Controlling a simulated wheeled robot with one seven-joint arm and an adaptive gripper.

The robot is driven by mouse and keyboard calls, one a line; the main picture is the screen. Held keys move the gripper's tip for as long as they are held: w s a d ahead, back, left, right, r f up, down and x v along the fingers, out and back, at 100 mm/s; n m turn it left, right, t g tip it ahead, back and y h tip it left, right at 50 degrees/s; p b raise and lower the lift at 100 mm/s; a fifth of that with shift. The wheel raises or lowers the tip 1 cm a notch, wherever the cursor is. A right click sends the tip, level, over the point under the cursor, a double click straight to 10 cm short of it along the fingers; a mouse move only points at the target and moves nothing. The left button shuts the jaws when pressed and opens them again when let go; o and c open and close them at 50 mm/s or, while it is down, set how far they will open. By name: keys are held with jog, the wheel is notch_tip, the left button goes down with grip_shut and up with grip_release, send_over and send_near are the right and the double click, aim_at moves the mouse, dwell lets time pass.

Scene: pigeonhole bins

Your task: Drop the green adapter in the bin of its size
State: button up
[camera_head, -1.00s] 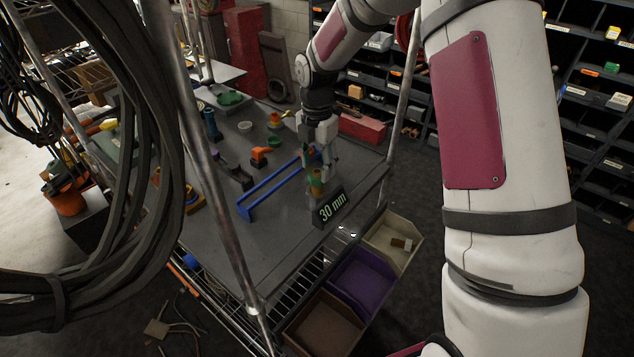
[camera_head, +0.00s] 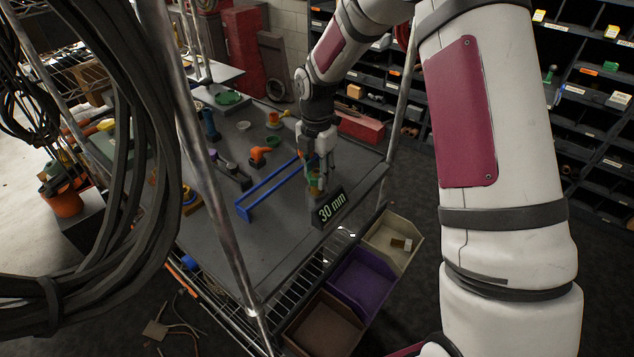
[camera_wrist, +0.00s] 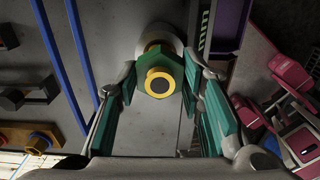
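The green adapter (camera_wrist: 172,63), a green hexagonal body with a brass-yellow ring and dark bore, stands upright under my gripper in the wrist view. It sits on a pale round support (camera_wrist: 160,36). In the head view the adapter (camera_head: 314,188) shows beside a black sign (camera_head: 332,206) reading "30 mm". My gripper (camera_wrist: 160,82) is open, its teal-padded fingers on either side of the adapter. Whether the pads touch it is unclear. It also shows from the head (camera_head: 316,178), pointing down at the adapter. A beige bin (camera_head: 407,229), a purple bin (camera_head: 358,284) and a brown bin (camera_head: 325,323) hang at the table's front edge.
A blue rail frame (camera_head: 272,188) stands just left of the adapter. An orange fitting (camera_head: 258,155) and other parts lie farther left on the grey table (camera_head: 230,235). Metal posts (camera_head: 215,190) rise at the table's corners. The beige bin holds a small brown-and-white block.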

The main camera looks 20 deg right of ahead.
aim_at(317, 174)
jog(key=shift+r, duration=0.15)
grip_shut()
jog(key=shift+r+p, duration=0.65)
jog(key=shift+r, duration=3.25)
